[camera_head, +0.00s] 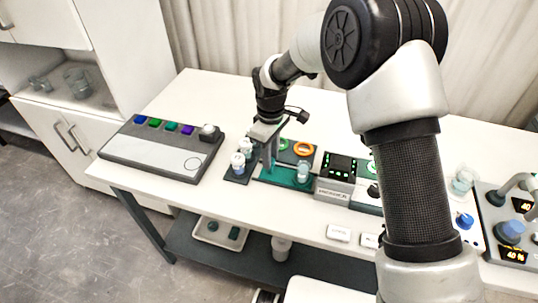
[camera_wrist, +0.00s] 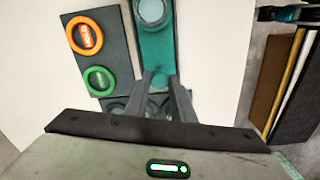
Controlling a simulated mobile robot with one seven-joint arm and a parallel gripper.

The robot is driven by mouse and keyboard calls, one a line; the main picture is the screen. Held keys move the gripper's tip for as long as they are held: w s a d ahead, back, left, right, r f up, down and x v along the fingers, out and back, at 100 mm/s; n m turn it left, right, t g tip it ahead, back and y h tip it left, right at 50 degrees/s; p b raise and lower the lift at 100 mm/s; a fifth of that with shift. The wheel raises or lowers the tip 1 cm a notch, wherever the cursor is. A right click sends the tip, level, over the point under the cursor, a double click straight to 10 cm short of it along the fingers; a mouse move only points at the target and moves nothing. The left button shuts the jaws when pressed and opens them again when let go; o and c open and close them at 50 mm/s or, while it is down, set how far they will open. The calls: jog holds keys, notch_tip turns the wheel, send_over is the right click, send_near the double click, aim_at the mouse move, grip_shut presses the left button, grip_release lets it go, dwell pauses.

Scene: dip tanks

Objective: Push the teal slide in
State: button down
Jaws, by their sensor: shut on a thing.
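The teal slide (camera_head: 283,178) is a flat teal plate on the white bench, in front of a dark panel. A clear glass vessel (camera_head: 303,171) stands on its right part. My gripper (camera_head: 269,166) points down at the slide's left end. In the wrist view the slide (camera_wrist: 157,48) runs up from between the fingers, and the round glass (camera_wrist: 152,12) sits at its far end. My gripper (camera_wrist: 161,80) is shut on the near end of the teal slide. The exact grip is partly hidden by the fingers.
White-capped vials (camera_head: 238,162) stand on a dark holder just left of my gripper. Orange (camera_head: 303,148) and green rings lie behind the slide. A dark box with lit displays (camera_head: 338,167) stands close on the right. A grey button panel (camera_head: 160,150) lies further left.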

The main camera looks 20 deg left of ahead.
aim_at(305, 163)
jog(key=d, duration=1)
jog(key=shift+d, duration=0.1)
jog(key=c, duration=1.5)
grip_release()
jog(key=shift+d, duration=0.1)
jog(key=shift+r, duration=0.5)
notch_tip(305, 163, up, 16)
jog(key=shift+r, duration=0.25)
